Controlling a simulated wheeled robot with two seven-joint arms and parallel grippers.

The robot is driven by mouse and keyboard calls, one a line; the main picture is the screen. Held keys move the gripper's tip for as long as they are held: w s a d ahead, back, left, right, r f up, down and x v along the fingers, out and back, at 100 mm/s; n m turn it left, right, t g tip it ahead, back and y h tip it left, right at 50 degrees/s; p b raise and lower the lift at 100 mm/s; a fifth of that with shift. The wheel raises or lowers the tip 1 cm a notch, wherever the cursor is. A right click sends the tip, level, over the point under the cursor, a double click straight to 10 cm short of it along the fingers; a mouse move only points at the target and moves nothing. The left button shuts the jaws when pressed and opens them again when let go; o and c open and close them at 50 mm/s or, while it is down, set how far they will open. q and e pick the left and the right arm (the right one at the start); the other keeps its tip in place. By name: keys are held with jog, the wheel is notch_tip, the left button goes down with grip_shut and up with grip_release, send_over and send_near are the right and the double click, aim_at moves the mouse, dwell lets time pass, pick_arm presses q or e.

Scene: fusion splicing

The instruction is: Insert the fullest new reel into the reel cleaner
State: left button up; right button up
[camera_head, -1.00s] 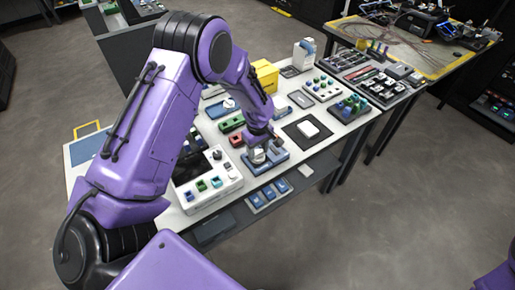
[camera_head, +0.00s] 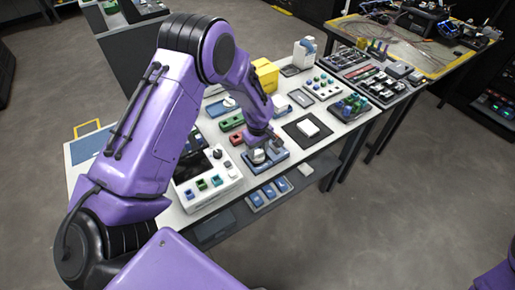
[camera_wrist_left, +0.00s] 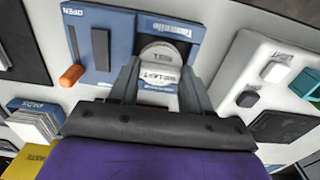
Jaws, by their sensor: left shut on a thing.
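My left gripper (camera_head: 262,146) reaches down to a blue unit (camera_head: 268,168) near the table's front edge. In the left wrist view, the gripper (camera_wrist_left: 158,82) has its fingers either side of a pale, printed, round-topped piece (camera_wrist_left: 162,54), and it is shut on that piece. The piece lies over a recess of the blue unit (camera_wrist_left: 120,27), which is marked OPEN and has an orange tab (camera_wrist_left: 71,75). The unit may be the reel cleaner; I cannot tell how deep the piece sits. My right gripper is not in view. I cannot tell which reel is fullest.
A white device (camera_head: 228,178) with coloured buttons stands to the left. A dark mat (camera_head: 291,136) with a white block (camera_head: 308,127) lies to the right. Small trays and a yellow box (camera_head: 265,75) crowd the back. Blue pieces (camera_head: 268,193) lie on the lower shelf.

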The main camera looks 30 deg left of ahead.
pick_arm(q)
jog(key=shift+f, duration=0.35)
dwell(0.3)
jog(key=shift+f, duration=0.2)
jog(key=o, duration=1)
notch_tip(320, 180, up, 6)
jog(key=p, duration=0.6)
jog(key=shift+r+p, duration=0.15)
jog(key=shift+p, duration=0.2)
jog(key=shift+s, duration=0.1)
